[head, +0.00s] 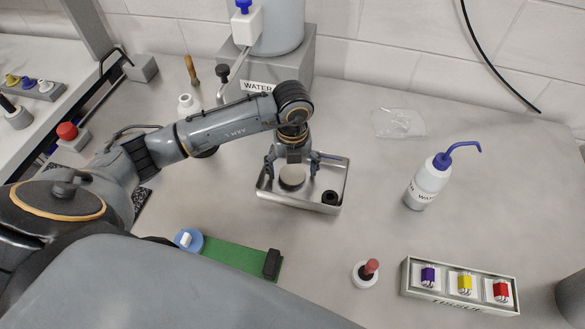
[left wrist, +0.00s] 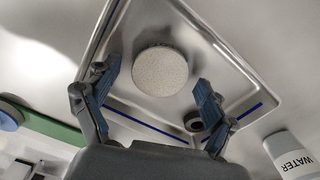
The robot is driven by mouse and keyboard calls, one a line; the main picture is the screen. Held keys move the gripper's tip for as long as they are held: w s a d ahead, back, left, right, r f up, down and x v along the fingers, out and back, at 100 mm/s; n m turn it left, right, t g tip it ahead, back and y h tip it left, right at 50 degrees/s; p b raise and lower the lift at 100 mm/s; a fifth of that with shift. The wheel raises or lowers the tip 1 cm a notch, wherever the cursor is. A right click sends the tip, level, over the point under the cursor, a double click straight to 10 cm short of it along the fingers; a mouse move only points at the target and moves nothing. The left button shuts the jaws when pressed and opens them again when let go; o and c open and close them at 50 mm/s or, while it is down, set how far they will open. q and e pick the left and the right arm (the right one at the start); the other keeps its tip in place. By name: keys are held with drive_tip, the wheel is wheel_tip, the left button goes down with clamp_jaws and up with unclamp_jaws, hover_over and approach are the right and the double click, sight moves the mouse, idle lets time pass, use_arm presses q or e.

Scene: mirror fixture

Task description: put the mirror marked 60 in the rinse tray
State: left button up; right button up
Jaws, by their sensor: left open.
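A round, pale disc (head: 291,180), which looks like the mirror, lies in the shallow metal rinse tray (head: 341,182). In the left wrist view the disc (left wrist: 160,71) shows a plain grey, speckled face and lies flat on the tray floor (left wrist: 222,62). I cannot read a 60 on it. My left gripper (head: 292,170) is over the tray, its fingers spread to either side of the disc in the head view. My right gripper is not in view.
A small black ring (head: 330,197) lies in the tray's near right corner. A WATER bottle (head: 428,184) stands to the right, the water tank block (head: 300,65) behind.

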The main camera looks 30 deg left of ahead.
sight(292, 174)
use_arm(q)
drive_tip(key=shift+r, duration=0.15)
wheel_tip(292, 174, up, 12)
drive_tip(key=b, duration=0.2)
idle(0.7)
